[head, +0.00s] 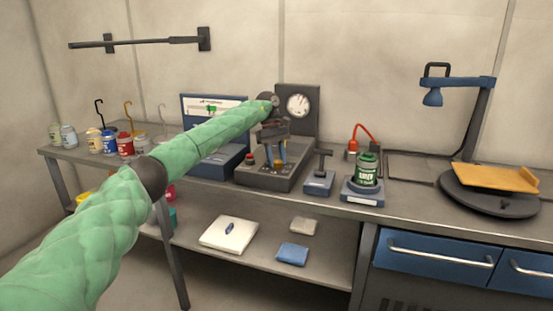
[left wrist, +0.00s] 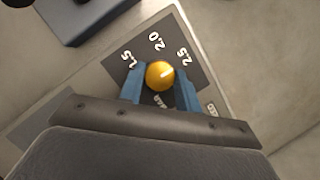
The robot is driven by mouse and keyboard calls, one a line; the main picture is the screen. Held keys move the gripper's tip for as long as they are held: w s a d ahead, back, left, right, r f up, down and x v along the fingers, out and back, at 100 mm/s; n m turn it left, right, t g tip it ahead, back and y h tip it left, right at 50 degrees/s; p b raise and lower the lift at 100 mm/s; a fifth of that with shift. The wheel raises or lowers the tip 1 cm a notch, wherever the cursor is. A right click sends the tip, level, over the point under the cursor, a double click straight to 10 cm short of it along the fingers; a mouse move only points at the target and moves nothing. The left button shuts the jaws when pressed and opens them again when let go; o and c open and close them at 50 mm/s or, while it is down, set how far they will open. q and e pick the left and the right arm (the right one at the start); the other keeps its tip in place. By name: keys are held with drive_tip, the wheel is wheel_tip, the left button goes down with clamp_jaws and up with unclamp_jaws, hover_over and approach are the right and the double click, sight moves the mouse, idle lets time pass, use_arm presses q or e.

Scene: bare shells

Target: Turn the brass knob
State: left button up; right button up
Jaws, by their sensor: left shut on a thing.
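The brass knob (left wrist: 160,76) is round, with a white pointer line aimed right and slightly up in the left wrist view, towards the 2.5 side of its scale. The dark scale plate (left wrist: 128,54) reads 1.5, 2.0 and 2.5. In the head view the knob (head: 278,163) sits low on a dark grey console (head: 262,179) with a round gauge (head: 298,105) behind. My left gripper (head: 276,157) reaches down from above, shut on the knob, with one blue finger on each side of it. It also shows in the left wrist view (left wrist: 160,84). My right gripper is not in view.
A red button (head: 249,158) is left of the knob. A small blue block with a dark T-handle (head: 319,182) and a green canister (head: 367,170) stand to the right. A blue box (head: 213,161) and several jars are at left. A black turntable (head: 488,203) holds a yellow tray.

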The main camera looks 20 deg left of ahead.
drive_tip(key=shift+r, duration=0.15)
use_arm(q)
drive_tip(key=o, duration=1)
drive_tip(key=shift+c, duration=0.2)
drive_tip(key=v, duration=0.7)
drive_tip(key=shift+r, duration=0.35)
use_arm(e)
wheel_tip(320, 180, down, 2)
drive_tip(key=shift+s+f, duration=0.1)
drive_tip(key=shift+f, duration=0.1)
use_arm(q)
drive_tip(key=shift+w+a, duration=0.1)
drive_tip(key=shift+w, duration=0.05)
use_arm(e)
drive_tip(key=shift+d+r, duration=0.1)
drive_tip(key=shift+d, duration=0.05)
